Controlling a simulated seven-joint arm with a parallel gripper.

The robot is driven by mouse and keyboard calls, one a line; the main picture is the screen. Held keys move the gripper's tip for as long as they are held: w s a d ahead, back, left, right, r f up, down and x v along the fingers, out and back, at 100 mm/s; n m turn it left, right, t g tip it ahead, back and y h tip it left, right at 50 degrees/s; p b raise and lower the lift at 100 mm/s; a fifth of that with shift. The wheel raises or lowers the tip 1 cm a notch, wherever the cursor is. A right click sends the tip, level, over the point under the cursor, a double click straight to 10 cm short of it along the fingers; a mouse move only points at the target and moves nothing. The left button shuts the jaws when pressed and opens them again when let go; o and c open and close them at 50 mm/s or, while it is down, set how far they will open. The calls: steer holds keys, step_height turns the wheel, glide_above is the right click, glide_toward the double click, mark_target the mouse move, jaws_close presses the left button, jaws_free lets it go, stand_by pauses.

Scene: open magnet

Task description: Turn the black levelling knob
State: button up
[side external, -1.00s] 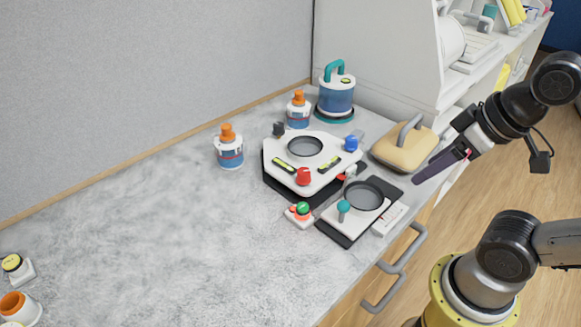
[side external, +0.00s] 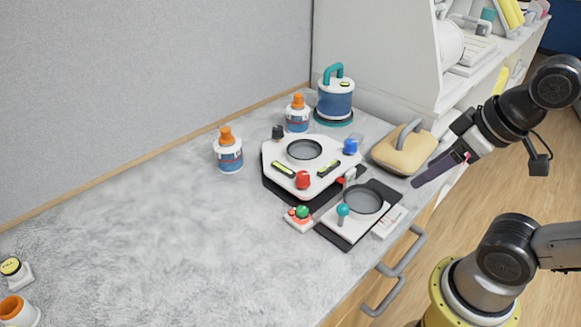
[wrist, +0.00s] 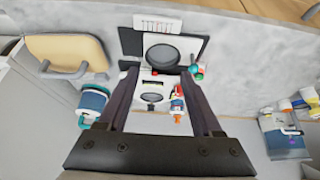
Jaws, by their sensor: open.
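The black levelling knob (side external: 278,132) stands at the back-left corner of a white levelling plate (side external: 320,155). The plate also carries a red knob (side external: 303,180), a blue knob (side external: 350,146), bubble vials and a round dark recess. My gripper (side external: 416,184) hangs at the right of the side view, above the counter's front edge and well apart from the plate. In the wrist view its two long dark fingers (wrist: 163,90) are spread with nothing held between them.
A dark tray with a teal knob (side external: 343,210) and a small base with a green knob (side external: 302,212) lie in front. A tan block with a grey handle (side external: 405,150) is right, a blue canister (side external: 335,100) and orange-capped bottles (side external: 228,152) behind. The counter's left is mostly free.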

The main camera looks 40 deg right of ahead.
steer(key=w+r+n, duration=0.3)
steer(key=r, duration=0.4)
steer(key=w+r+n, duration=0.3)
steer(key=w+r, duration=0.1)
steer(key=r, duration=0.3)
steer(key=w+r+n+g, duration=0.25)
steer(key=w+r, duration=0.25)
steer(key=w, duration=0.6)
steer(key=n+g, duration=0.3)
glide_above(278, 128)
step_height(278, 128, down, 15)
step_height(278, 128, down, 14)
steer(key=shift+d+f, duration=0.1)
steer(key=shift+f, duration=0.05)
jaws_close()
